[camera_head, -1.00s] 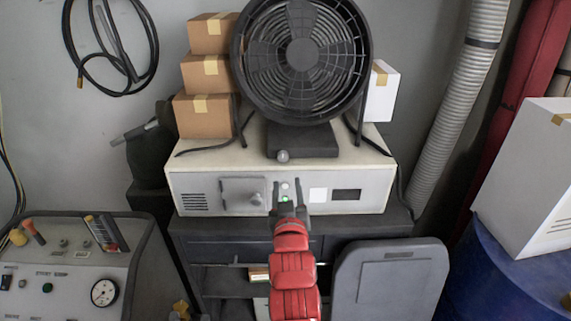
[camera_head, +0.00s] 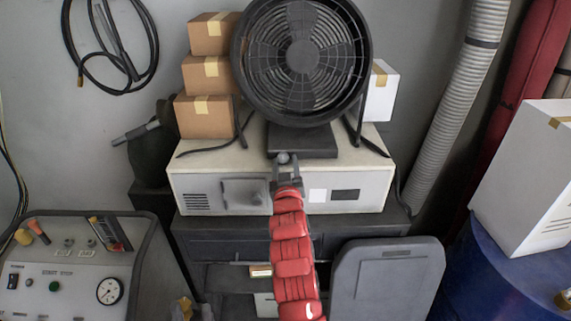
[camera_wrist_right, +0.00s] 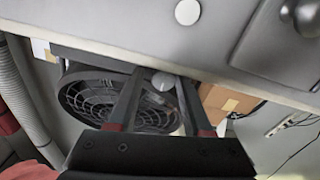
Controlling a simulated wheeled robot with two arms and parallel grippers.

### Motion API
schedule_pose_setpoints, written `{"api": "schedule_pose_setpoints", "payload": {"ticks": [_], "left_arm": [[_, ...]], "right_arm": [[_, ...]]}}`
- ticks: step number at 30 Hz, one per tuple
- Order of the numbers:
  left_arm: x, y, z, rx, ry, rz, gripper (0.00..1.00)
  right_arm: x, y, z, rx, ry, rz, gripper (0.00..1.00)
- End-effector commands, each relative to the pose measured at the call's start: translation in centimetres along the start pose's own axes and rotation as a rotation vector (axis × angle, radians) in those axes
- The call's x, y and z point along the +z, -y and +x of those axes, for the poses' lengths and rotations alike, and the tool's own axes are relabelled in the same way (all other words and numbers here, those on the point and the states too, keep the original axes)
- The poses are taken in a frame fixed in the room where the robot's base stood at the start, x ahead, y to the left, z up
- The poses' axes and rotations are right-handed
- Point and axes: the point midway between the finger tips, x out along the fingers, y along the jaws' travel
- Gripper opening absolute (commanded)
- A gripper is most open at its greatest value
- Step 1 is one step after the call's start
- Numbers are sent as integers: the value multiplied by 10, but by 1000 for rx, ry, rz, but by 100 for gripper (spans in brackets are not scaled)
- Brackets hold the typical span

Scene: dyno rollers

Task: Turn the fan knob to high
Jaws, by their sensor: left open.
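The black fan (camera_head: 302,57) stands on a cream box (camera_head: 225,155). Its small round grey knob (camera_head: 283,158) is at the front of the dark fan base (camera_head: 315,142). My right gripper (camera_head: 285,161), on the red arm, has reached up to the knob from the front. In the right wrist view, the two dark fingers (camera_wrist_right: 160,80) stand apart, with the knob (camera_wrist_right: 162,82) between their tips. I cannot tell whether they touch it. The knob's setting is not readable. My left gripper is not in view.
Cardboard boxes (camera_head: 205,75) stand left of the fan, a white box (camera_head: 381,92) right. A gauge panel (camera_head: 75,260) is at lower left, a blue barrel (camera_head: 500,275) at right.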

Motion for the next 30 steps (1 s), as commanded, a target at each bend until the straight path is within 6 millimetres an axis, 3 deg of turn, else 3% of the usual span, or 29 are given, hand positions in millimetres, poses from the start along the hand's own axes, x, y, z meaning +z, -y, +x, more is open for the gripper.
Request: {"api": "schedule_pose_setpoints", "payload": {"ticks": [1, 9, 17, 27, 30], "left_arm": [[0, 0, 0, 0, 0, 0, 50], [0, 0, 0, 0, 0, 0, 50], [1, 0, -8, 0, 0, 0, 50], [12, -3, -68, 0, 0, 0, 50], [13, -4, -76, 0, 0, 0, 50]], "right_arm": [[0, 0, 0, 0, 0, 0, 44], [0, -1, 0, 2, -1, -1, 0], [2, -2, 0, 5, -4, 14, 0], [6, -1, 0, 8, -18, 191, 0], [2, -3, 0, 10, -19, 233, 0]]}}
